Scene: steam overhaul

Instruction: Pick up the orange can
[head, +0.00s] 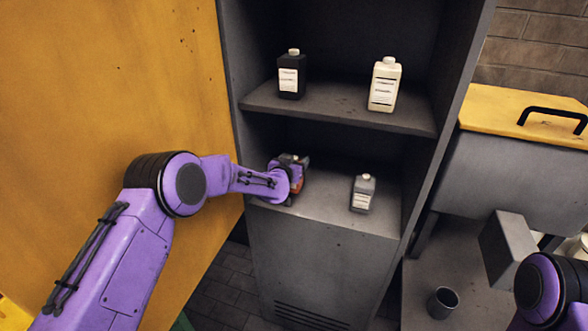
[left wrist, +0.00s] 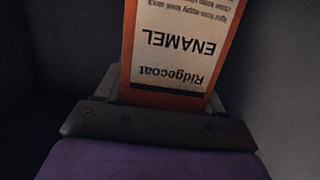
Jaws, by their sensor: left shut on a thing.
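The orange can (head: 297,184) stands on the lower shelf of the grey cabinet, mostly hidden behind my left gripper (head: 298,170) in the head view. In the left wrist view the orange can (left wrist: 172,98) fills the upper middle, with a cream label reading "Ridgecoat ENAMEL" upside down. My left gripper (left wrist: 160,118) is shut on it. I cannot tell whether the can is resting on the shelf or just lifted. My right gripper does not show; only part of my right arm is at the lower right of the head view.
A grey bottle (head: 363,193) stands right of the gripper on the same lower shelf (head: 325,210). The upper shelf (head: 335,109) above holds a black bottle (head: 292,75) and a cream bottle (head: 384,84). An open yellow door (head: 110,80) is at left. A dark cup (head: 442,302) stands lower right.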

